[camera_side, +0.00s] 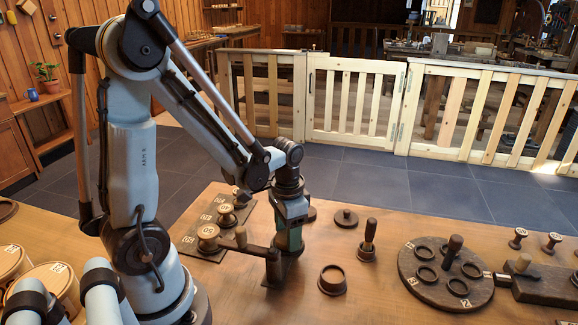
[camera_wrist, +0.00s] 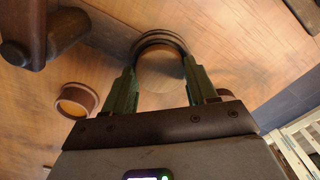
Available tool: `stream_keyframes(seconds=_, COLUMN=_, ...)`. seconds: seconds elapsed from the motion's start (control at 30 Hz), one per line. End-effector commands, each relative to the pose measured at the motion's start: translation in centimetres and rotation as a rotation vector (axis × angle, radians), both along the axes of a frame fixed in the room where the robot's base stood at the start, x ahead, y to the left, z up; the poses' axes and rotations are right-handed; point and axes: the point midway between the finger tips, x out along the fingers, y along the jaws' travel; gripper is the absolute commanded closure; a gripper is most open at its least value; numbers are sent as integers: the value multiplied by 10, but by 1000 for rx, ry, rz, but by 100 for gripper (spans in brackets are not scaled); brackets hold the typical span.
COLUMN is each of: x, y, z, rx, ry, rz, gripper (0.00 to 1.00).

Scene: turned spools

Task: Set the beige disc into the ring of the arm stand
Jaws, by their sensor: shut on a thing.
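My gripper (camera_wrist: 160,95) has two green fingers closed on the sides of a round tan disc, the beige disc (camera_wrist: 160,70), in the wrist view. A dark curved rim (camera_wrist: 160,38) shows along the disc's far edge; I cannot tell whether the disc sits inside it or above it. In the side view my gripper (camera_side: 291,240) points down just behind the arm stand (camera_side: 273,268), which has a dark square foot, a short post and a bar reaching left. The disc and the stand's ring cannot be made out there.
A dark cup-like ring (camera_side: 332,281) stands right of the gripper. A handled peg (camera_side: 368,240) and a flat knobbed lid (camera_side: 346,218) are behind it. A round board with rings (camera_side: 408,272) lies further right. Spools on a dark board (camera_side: 208,238) stand left.

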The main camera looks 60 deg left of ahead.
Motion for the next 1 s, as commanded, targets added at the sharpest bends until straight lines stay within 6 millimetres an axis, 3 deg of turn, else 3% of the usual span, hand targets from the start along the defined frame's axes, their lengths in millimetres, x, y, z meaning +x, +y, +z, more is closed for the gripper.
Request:
stream_keyframes(seconds=0.93, x=0, y=0, z=-4, rx=0, ry=0, rz=0, gripper=72)
stream_keyframes(seconds=0.97, x=0, y=0, z=-4, rx=0, ry=0, rz=0, gripper=42)
stream_keyframes(seconds=1.0, x=0, y=0, z=-4, rx=0, ry=0, rz=0, gripper=35)
